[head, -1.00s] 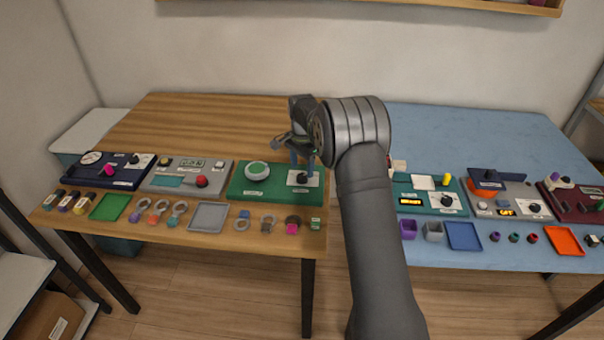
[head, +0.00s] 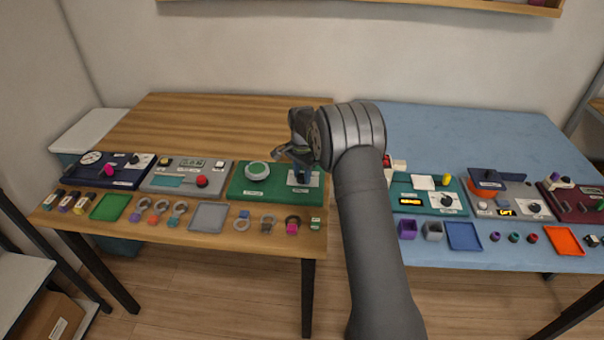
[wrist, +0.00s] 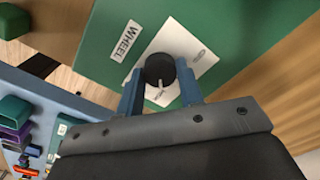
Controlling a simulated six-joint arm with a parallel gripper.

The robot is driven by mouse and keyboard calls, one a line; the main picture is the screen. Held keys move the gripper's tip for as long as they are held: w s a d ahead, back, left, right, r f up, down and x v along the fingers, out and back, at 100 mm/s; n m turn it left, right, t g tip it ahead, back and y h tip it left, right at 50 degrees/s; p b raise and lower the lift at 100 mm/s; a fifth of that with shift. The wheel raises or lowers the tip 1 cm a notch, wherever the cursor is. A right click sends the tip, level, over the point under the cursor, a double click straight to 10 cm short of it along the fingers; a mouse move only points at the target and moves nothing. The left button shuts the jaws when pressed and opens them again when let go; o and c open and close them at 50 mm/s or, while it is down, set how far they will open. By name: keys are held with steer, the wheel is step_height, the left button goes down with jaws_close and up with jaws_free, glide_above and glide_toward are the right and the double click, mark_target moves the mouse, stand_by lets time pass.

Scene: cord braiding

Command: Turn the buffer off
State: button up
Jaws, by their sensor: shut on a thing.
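A green panel (head: 240,186) stands at the right front of the wooden table, with a round white-and-green wheel part (head: 257,170) and a white dial plate (head: 313,182). In the wrist view, a black round knob (wrist: 159,69) sits on the plate (wrist: 195,55), beside a "WHEEL" label (wrist: 126,41). Its pale pointer mark faces the gripper side. My gripper (wrist: 161,80) is shut on the knob, one blue finger on each side. In the head view, my gripper (head: 302,176) comes down over the plate and largely hides the knob.
A grey panel (head: 165,187) with a red knob stands left of the green one. Rings and a grey tray (head: 208,217) lie in front. On the blue table, another green panel (head: 408,185) stands to the right of my arm.

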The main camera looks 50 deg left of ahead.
steer(key=shift+n, duration=0.3)
steer(key=n, duration=0.9)
steer(key=shift+n, duration=0.3)
steer(key=n, duration=0.9)
steer(key=shift+r+n, duration=0.1)
steer(key=shift+n, duration=0.2)
steer(key=shift+a, duration=0.1)
steer(key=o, duration=1)
